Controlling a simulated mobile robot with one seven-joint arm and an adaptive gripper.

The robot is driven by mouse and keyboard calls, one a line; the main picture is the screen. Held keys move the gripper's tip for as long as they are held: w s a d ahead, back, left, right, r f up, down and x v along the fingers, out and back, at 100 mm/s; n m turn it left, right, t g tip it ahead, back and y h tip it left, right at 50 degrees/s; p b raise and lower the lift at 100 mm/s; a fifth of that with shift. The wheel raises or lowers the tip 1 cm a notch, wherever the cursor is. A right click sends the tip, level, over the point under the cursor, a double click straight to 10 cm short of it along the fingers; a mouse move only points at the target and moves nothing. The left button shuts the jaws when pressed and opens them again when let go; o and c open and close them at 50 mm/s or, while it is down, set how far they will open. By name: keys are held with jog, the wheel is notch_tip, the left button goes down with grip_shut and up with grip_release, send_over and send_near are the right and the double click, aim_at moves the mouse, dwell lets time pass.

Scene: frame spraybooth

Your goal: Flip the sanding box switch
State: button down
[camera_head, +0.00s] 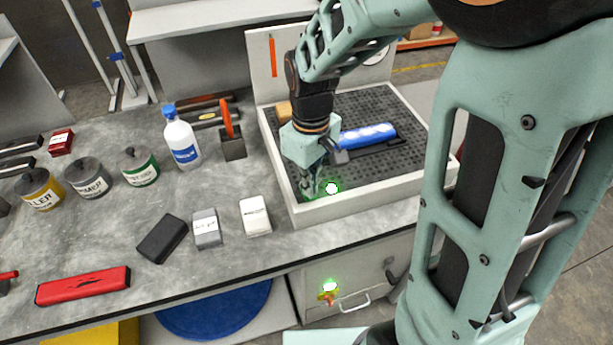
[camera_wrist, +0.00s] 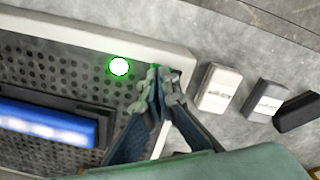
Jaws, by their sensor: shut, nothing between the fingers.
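The sanding box (camera_head: 371,196) is a pale-rimmed tray with a dark perforated bed. A bright green-haloed light (camera_head: 331,188) shows at its front inner edge, and the wrist view shows such a light (camera_wrist: 119,66) as well. A second green light (camera_head: 329,286) glows on the cabinet front below the bench top, with a small orange-red part (camera_head: 327,297) just under it that may be the switch. My gripper (camera_head: 308,190) is shut and empty over the box's front left corner; its fingertips (camera_wrist: 158,76) meet near the rim in the wrist view.
A blue sanding tool (camera_head: 368,134) lies in the box. White (camera_head: 255,216), grey (camera_head: 207,229) and black (camera_head: 162,239) blocks stand in front left of it. A white bottle (camera_head: 181,139) and several cans stand further left. A drawer handle (camera_head: 353,304) sticks out below.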

jog(key=shift+f+b, duration=0.45)
jog(key=shift+f, duration=0.15)
jog(key=shift+r, duration=0.1)
notch_tip(320, 180, up, 7)
jog(key=p, duration=0.5)
jog(key=shift+p, duration=0.3)
dwell(0.5)
